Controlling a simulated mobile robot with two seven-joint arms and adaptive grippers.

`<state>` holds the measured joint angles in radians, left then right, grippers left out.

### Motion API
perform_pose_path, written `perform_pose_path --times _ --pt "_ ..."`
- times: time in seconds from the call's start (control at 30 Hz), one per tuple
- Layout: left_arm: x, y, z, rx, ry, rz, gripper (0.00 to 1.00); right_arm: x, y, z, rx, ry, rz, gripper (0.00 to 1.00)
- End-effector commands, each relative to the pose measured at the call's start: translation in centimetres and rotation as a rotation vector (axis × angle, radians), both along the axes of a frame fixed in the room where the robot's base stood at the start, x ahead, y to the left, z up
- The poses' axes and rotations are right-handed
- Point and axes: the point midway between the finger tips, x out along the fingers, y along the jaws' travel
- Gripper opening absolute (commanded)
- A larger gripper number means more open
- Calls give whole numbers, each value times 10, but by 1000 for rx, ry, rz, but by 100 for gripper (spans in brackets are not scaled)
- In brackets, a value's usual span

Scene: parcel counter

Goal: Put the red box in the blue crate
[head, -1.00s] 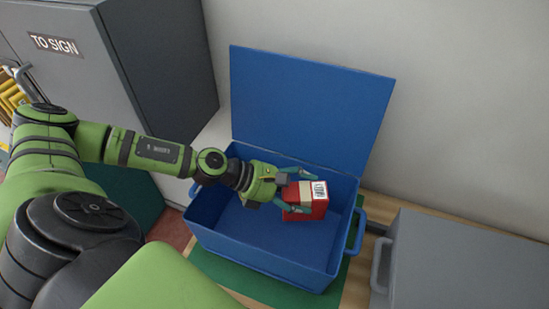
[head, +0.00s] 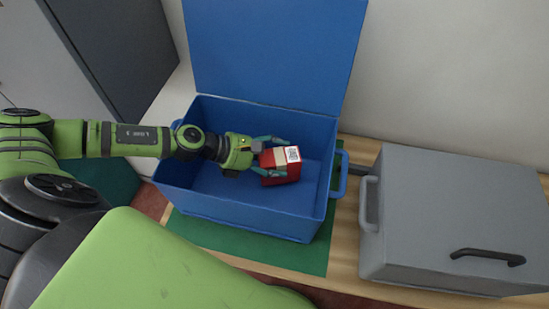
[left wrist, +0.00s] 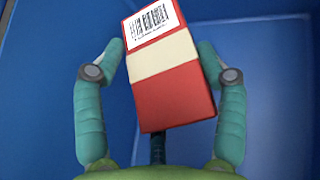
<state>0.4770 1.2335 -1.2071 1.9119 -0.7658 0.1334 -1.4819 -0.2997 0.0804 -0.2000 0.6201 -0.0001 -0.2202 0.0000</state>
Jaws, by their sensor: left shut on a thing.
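The red box (head: 281,175) has a cream band and a white barcode label. My left gripper (head: 282,157) is shut on it, with a finger on each side. In the left wrist view the red box (left wrist: 170,95) is tilted between the two teal fingers. The blue crate (head: 250,222) stands with its lid (head: 275,60) raised at the back. The box is over or inside the crate's opening, towards its right half. I cannot tell whether it touches the crate floor. My right gripper is not in view.
A grey lidded case (head: 455,215) with handles stands to the right of the crate on the wooden counter (head: 345,225). A green mat (head: 285,258) lies under the crate. A grey cabinet (head: 120,50) stands at the back left.

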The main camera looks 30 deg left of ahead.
Motion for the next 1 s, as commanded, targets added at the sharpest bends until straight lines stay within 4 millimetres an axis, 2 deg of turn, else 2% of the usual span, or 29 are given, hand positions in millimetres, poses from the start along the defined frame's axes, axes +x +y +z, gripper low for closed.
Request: perform_pose_path --times 0.17,0.7,0.73,0.77,1.0 --pt "1 0 2 -1 -2 0 29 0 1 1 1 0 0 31" --pt "1 0 -10 -1 -2 0 29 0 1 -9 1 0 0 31" --pt "0 0 -11 0 0 0 83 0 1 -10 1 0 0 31" --pt "0 0 -11 0 0 0 95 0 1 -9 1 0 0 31" --pt "0 0 -11 0 0 1 95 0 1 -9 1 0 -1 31"
